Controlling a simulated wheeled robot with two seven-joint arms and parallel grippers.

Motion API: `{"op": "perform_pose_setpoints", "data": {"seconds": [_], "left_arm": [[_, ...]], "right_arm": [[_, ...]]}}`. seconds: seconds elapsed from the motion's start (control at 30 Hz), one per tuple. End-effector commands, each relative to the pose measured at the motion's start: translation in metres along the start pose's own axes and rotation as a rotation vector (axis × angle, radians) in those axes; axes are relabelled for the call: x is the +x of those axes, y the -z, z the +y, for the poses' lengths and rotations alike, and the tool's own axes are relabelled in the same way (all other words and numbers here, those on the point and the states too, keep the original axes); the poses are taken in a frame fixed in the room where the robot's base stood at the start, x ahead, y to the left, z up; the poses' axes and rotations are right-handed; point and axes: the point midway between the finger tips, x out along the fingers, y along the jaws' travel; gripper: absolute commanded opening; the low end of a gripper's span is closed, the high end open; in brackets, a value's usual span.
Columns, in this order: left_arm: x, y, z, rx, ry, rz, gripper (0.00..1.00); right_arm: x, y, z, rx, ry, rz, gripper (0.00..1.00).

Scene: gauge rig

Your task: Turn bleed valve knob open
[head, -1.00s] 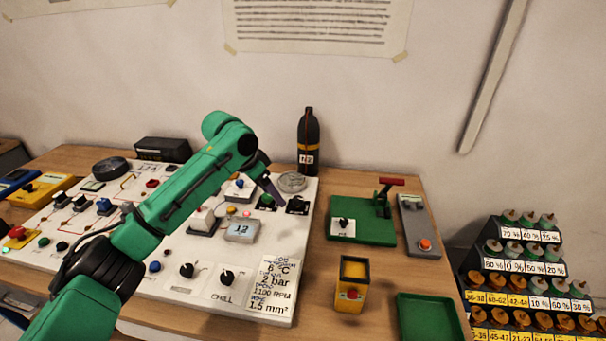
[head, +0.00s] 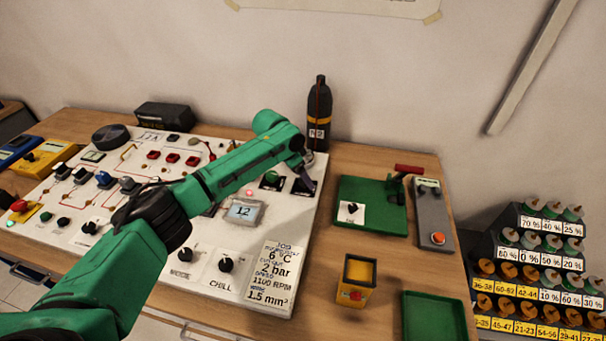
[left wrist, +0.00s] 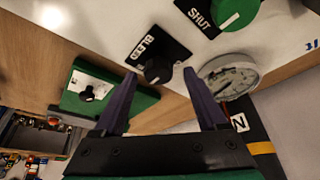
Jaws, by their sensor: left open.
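The bleed valve knob (left wrist: 158,71) is a round black knob on a black plate whose partly readable lettering looks like BLEED. In the left wrist view it lies between and beyond my left fingertips, with no clear contact. In the head view its black plate (head: 303,189) is partly covered by my gripper. My left gripper (head: 309,178) is open and empty over the right end of the white panel (head: 232,284). Its two dark fingers also frame the knob in the left wrist view (left wrist: 160,75). My right gripper is not in view.
A green knob (left wrist: 235,10) on a plate marked SHUT and a round gauge (left wrist: 228,76) sit close to the bleed knob. A black bottle (head: 319,115) stands behind. A green board (head: 372,220) with a red-handled lever is to the right.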

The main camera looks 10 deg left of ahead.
Motion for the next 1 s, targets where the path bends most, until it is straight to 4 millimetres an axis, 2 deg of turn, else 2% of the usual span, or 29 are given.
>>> {"op": "perform_pose_setpoints", "data": {"seconds": [0.1, 0.3, 0.5, 0.77, 1.0], "left_arm": [[0.007, 0.000, 0.000, 0.001, 0.001, 0.000, 0.74], [0.007, 0.000, 0.000, 0.001, 0.001, 0.000, 0.74], [0.007, 0.000, 0.000, 0.001, 0.001, 0.001, 0.00], [0.006, 0.000, 0.000, -0.011, 0.006, 0.001, 0.00], [0.004, 0.002, 0.002, -0.090, 0.036, 0.000, 0.00]], "right_arm": [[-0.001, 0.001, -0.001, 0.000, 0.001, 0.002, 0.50], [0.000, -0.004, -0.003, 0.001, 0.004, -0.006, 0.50], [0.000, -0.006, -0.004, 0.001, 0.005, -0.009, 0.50], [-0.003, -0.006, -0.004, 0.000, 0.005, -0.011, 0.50], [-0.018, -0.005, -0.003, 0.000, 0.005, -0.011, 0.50]]}}
